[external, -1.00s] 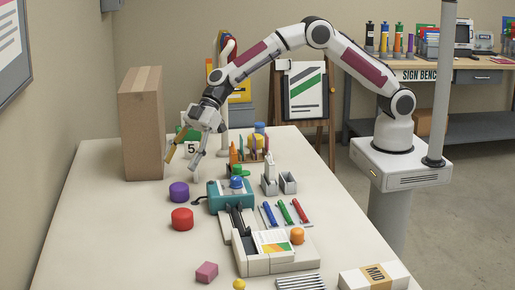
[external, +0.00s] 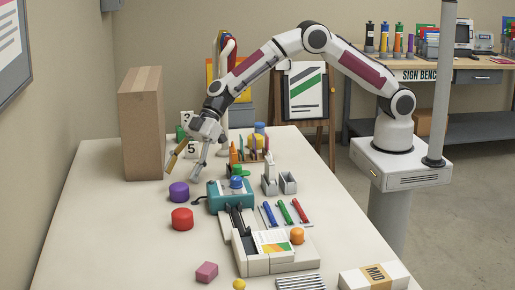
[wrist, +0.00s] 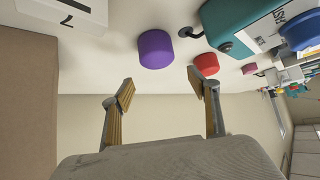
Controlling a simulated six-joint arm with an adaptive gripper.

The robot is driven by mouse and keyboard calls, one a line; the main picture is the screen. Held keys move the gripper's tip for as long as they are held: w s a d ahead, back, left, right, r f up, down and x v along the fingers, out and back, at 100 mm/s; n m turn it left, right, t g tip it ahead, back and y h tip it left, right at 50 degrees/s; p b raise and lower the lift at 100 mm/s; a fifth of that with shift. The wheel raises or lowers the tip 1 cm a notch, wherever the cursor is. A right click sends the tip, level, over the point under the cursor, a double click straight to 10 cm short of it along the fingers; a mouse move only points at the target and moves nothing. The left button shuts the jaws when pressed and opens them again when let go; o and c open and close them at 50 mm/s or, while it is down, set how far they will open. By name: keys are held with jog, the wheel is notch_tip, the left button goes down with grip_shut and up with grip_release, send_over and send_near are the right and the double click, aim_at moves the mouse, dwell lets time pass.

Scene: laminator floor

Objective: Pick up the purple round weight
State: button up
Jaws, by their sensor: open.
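The purple round weight (external: 179,192) is a short cylinder standing on the pale table, left of the teal machine. In the wrist view the purple weight (wrist: 156,50) shows beyond the gap between the fingers, apart from both. My gripper (external: 182,179) is open and empty, tilted downward just behind the weight in the external view. In the wrist view its two fingers (wrist: 160,87) are spread wide.
A red round weight (external: 182,219) stands in front of the purple one. A tall cardboard box (external: 142,124) stands behind left. The teal machine (external: 231,196) is to the right. A numbered block (external: 191,149) stands behind my gripper. The table's left front is clear.

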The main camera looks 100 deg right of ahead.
jog(key=shift+f, duration=0.1)
jog(key=shift+f, duration=1.55)
jog(key=shift+x, duration=1.55)
jog(key=c, duration=1.4)
jog(key=shift+c, duration=0.4)
jog(key=shift+r, duration=0.1)
notch_tip(320, 180, up, 12)
send_near(180, 184)
jog(key=s+d+r, duration=0.4)
jog(key=s+d, duration=0.3)
